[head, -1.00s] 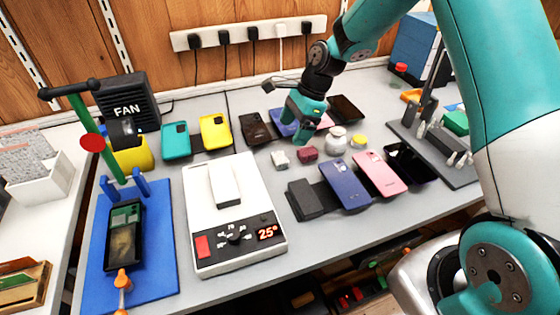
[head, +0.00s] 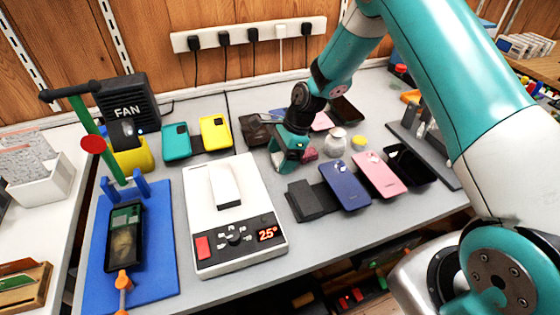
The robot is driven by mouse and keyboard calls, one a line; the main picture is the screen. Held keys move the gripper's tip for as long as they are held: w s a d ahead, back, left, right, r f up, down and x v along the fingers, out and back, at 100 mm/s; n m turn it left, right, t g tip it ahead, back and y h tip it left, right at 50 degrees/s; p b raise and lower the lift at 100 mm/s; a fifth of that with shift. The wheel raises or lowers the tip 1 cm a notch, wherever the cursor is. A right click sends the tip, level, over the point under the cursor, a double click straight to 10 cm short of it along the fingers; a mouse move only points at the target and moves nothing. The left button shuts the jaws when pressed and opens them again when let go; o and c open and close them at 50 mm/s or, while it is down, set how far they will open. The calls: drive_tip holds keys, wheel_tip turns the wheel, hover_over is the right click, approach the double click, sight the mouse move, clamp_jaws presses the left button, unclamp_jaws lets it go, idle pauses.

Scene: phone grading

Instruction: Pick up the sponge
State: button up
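I cannot tell for sure which thing is the sponge. Two small blocks lay side by side mid-table a second ago, one pale grey and one dark red. My gripper (head: 284,165) points down low over the spot of the pale grey block and hides it. I cannot see whether its fingers are open or shut on that block. The dark red block (head: 310,154) shows partly, just right of my gripper. A small round yellow thing (head: 359,141) sits further right, beside a white jar (head: 336,141).
A white heating plate (head: 254,185) reading 25° stands left of my gripper. Yellow (head: 215,133) and teal (head: 176,141) phone cases lie behind left. A fan (head: 127,104) stands at the back.

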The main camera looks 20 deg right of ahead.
sight(281, 158)
drive_tip(key=c, duration=0.9)
drive_tip(key=shift+r, duration=0.1)
wheel_tip(281, 158, up, 20)
drive_tip(key=p, duration=0.1)
drive_tip(key=o, duration=0.3)
drive_tip(key=shift+c, duration=0.9)
drive_tip(key=shift+s, duration=0.1)
